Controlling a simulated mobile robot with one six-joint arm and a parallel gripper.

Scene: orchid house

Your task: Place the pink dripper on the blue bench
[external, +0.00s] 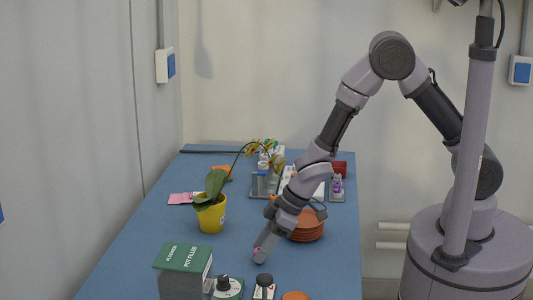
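The blue bench (150,254) runs away from the camera across the middle of the external view. My gripper (261,252) reaches down low over it, in front of a stack of terracotta saucers. A tiny pink spot (256,250) shows at my fingertips; it may be the pink dripper, mostly hidden by the fingers. I cannot tell whether the fingers are shut on it or whether it touches the bench.
A yellow pot (210,216) with an orchid stands left of my gripper. The terracotta saucers (307,229) are close on the right. Pink cards (181,198) lie at the left edge.

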